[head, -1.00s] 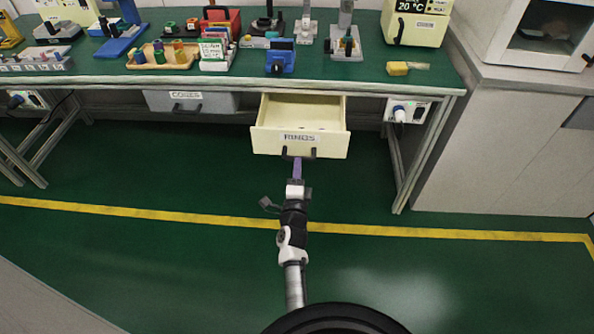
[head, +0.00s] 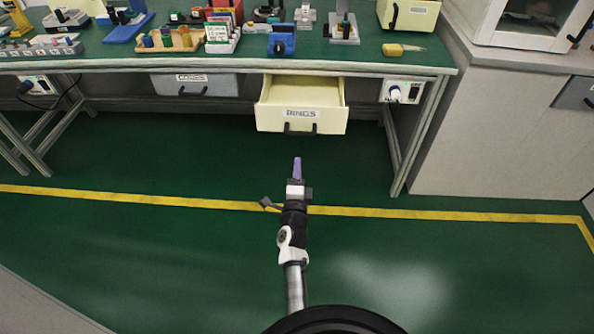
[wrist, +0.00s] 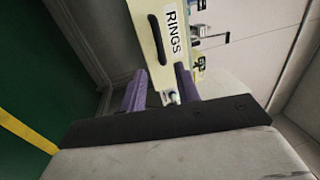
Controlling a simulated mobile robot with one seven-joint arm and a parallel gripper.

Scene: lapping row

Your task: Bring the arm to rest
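My gripper (head: 297,160) points forward over the green floor, below and in front of the pulled-out cream drawer (head: 301,121) labelled RINGS. In the wrist view, my gripper's two purple fingers (wrist: 160,69) stand apart with nothing held between them. The drawer's dark handle (wrist: 158,40) shows beyond the fingertips. In the head view, a strip of floor shows between the fingertips and the handle (head: 300,130). My arm stretches straight ahead from my base.
The green-topped workbench (head: 370,63) carries several tools and trays. A grey drawer (head: 193,87) labelled CORES is shut under it at left. A bench leg (head: 420,138) and a pale cabinet (head: 490,140) stand at right. The floor around my arm is clear.

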